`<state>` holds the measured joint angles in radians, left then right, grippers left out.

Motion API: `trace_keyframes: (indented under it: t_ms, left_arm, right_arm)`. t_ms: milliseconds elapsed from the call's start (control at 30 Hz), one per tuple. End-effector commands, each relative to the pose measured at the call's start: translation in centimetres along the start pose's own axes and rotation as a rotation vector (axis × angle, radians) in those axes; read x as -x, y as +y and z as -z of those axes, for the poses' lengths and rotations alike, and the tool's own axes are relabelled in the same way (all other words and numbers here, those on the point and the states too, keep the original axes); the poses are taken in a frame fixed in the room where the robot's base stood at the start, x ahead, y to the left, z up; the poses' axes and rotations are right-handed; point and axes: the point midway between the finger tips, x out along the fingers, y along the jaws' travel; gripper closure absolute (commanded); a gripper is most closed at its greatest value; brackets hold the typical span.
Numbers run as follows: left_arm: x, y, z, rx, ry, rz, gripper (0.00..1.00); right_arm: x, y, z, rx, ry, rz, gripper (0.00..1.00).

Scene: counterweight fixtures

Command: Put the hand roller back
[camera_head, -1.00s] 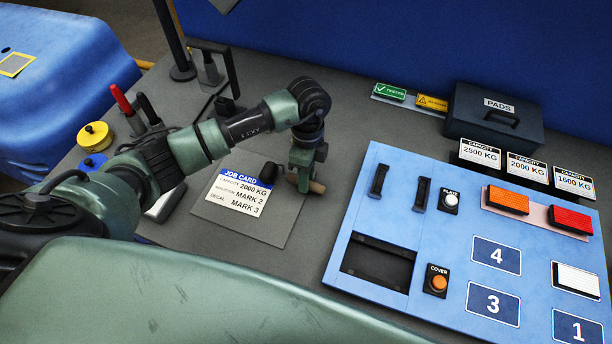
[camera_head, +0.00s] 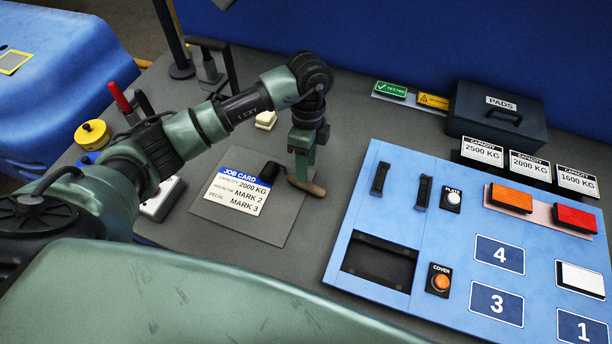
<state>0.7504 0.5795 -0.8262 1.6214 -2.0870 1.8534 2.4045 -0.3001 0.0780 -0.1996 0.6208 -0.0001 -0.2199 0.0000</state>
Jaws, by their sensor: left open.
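A brown, wooden-looking handle (camera_head: 307,188) lies on the grey mat (camera_head: 283,223), right of the job card (camera_head: 238,190). A short black cylinder (camera_head: 269,172) lies at the card's upper right corner. They look like the handle and roller of the hand roller, but I cannot see clearly how they join. My left gripper (camera_head: 302,174) points down just above the brown handle, open. Its fingers hide part of the area behind the handle, and I cannot tell whether they still touch it. My right gripper is not in view.
A blue panel (camera_head: 345,262) with buttons, handles and an open recess (camera_head: 378,264) stands at the right. A dark PADS box (camera_head: 497,120) and capacity plates (camera_head: 482,151) are behind it. A yellow spool (camera_head: 92,134) and a cream block (camera_head: 266,120) are near my left arm.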

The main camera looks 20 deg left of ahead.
Motion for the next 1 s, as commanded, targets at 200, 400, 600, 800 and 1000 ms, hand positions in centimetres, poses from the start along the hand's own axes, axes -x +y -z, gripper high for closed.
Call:
trace_keyframes:
  t_ms: [200,400,600,800,1000]
  left_arm:
    - [4.5,-0.2,0.0,-0.001,0.0,0.006,0.56]
    - [7.2,-0.1,-0.1,0.0,-0.001,0.003,0.56]
    - [7.8,0.0,0.0,0.001,-0.001,0.0,0.56]
    - [7.8,0.0,0.0,0.0,0.0,0.0,0.56]
    - [7.8,0.0,0.0,0.0,0.0,0.0,0.56]
  right_arm:
    - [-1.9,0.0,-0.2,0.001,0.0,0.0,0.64]
    - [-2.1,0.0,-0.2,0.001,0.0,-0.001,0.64]
    - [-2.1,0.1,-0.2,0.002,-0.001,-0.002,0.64]
    - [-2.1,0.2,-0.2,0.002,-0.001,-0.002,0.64]
    - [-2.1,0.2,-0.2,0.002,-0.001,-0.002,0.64]
